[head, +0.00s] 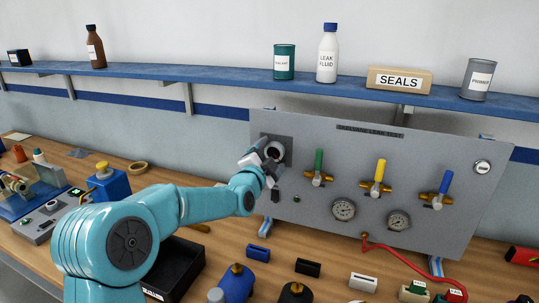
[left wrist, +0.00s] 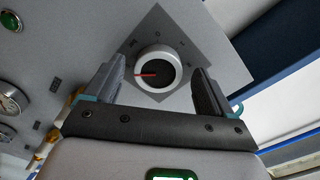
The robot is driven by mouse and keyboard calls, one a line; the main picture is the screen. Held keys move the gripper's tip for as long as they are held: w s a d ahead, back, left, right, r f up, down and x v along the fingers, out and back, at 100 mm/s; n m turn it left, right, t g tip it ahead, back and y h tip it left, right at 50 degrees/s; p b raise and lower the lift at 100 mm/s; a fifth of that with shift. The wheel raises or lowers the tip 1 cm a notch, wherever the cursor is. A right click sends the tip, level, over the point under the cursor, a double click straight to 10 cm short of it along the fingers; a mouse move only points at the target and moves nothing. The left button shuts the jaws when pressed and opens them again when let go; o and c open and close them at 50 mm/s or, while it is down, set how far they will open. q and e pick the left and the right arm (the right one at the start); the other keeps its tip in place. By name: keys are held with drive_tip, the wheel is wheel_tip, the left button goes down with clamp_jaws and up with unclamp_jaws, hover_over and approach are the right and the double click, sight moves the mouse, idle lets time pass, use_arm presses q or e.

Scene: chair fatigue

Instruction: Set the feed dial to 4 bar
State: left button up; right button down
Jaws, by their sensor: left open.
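The feed dial (head: 273,150) is a round white-rimmed knob with a dark face on a dark square plate, at the left end of the grey panel (head: 330,150). In the left wrist view the dial (left wrist: 157,72) shows a red pointer line on its face; the marks around it are too small to read. My left gripper (head: 266,164) is at the dial, partly covering it in the head view. In the left wrist view its two fingers (left wrist: 158,85) are open, one on each side of the dial, with visible gaps. My right gripper is not in view.
Green (head: 319,166), yellow (head: 379,177) and blue (head: 442,188) valve handles stick out of the panel to the right, above two gauges (head: 344,209). A blue shelf (head: 230,88) runs above. A black tray (head: 178,265) and several small blocks lie on the bench below.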

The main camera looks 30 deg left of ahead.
use_arm(q)
drive_tip(key=shift+w+f, duration=0.1)
drive_tip(key=shift+w, duration=0.05)
drive_tip(key=shift+c, duration=0.6)
drive_tip(key=c, duration=0.9)
drive_tip(key=n+b, duration=1)
drive_tip(key=n, duration=0.1)
drive_tip(key=shift+w+d+f+b, duration=0.1)
drive_tip(key=shift+d+f+b, duration=0.1)
drive_tip(key=shift+f+b, duration=0.15)
drive_tip(key=shift+c, duration=0.2)
drive_tip(key=n+b, duration=0.1)
drive_tip(key=n, duration=0.2)
drive_tip(key=shift+n, duration=0.3)
drive_tip(key=shift+d+r+n+b, duration=0.15)
drive_tip(key=shift+n+b, duration=0.35)
drive_tip(key=shift+n, duration=1.1)
